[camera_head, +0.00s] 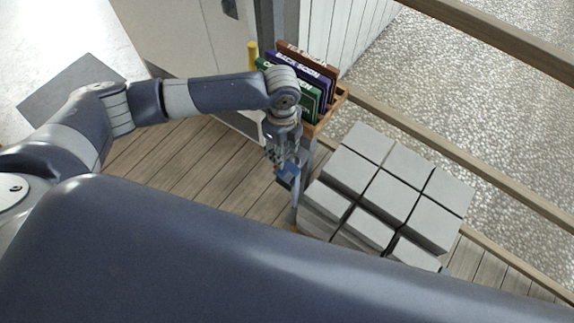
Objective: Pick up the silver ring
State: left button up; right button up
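I cannot make out a silver ring anywhere in the head view. My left gripper (287,178) points down beside the left edge of a stack of grey blocks, in front of a small wooden rack. A small blue patch shows at its fingertips; I cannot tell whether it is part of the gripper or a separate thing. The fingers are too small and overlapped to tell whether they are open or shut. My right gripper is not in view.
The grey blocks (394,197) stand close together right of my gripper. Several upright books, one of them purple (301,72), stand in the wooden rack (328,112). A wooden rail (500,35) crosses the upper right. Plank floor (190,160) is clear on the left.

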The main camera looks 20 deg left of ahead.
pick_arm(q)
notch_tip(320, 180, down, 9)
jog(key=shift+f+p, duration=0.2)
jog(key=shift+p, duration=0.15)
jog(key=c, duration=0.7)
